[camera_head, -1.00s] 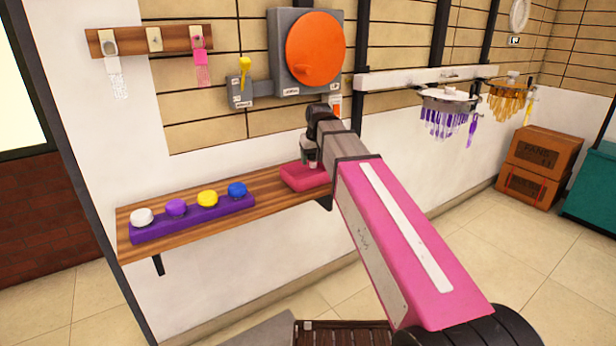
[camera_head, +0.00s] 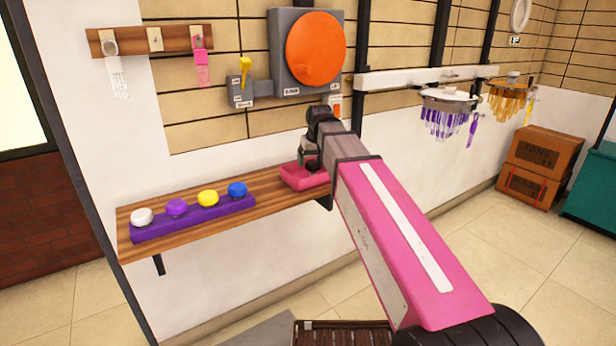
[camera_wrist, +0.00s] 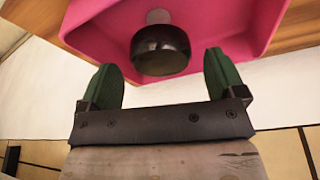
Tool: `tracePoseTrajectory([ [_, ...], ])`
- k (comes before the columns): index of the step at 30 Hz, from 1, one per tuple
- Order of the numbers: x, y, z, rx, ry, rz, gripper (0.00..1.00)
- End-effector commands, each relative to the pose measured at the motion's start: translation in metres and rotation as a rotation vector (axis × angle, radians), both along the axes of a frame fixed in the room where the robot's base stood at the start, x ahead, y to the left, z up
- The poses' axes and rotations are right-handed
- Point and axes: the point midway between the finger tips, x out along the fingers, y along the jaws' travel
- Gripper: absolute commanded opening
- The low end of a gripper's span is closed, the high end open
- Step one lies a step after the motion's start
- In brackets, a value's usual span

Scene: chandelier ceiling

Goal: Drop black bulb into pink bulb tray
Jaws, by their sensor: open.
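The pink bulb tray (camera_head: 296,184) sits at the right end of the wooden shelf; it also fills the top of the wrist view (camera_wrist: 235,15). The black bulb (camera_wrist: 162,50), dark and glossy with a pale stem, shows against the tray's inside in the wrist view. Whether it rests on the tray floor is hard to tell. My gripper (camera_wrist: 163,82) has its two green fingers spread apart, one on each side of the bulb's near end, with gaps on both sides. In the head view my gripper (camera_head: 304,158) is at the tray, and the bulb is not distinguishable there.
A purple tray (camera_head: 193,219) with white, purple, yellow and blue bulbs lies on the wooden shelf (camera_head: 262,193) to the left. A grey box with an orange disc (camera_head: 316,50) hangs above the pink tray. Two chandeliers (camera_head: 450,100) hang at right.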

Motion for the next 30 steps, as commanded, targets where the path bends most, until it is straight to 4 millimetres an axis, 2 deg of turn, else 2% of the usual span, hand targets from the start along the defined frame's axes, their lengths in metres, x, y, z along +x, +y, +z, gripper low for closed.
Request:
tracePoseTrajectory([
  [12, -0.018, -0.006, 0.061, 0.000, -0.001, 0.000, 0.89],
  [18, -0.024, -0.008, 0.083, 0.000, -0.001, 0.000, 0.89],
  [24, -0.028, -0.010, 0.093, 0.000, 0.001, 0.000, 0.89],
  [30, -0.028, -0.010, 0.094, 0.000, 0.001, 0.000, 0.89],
])
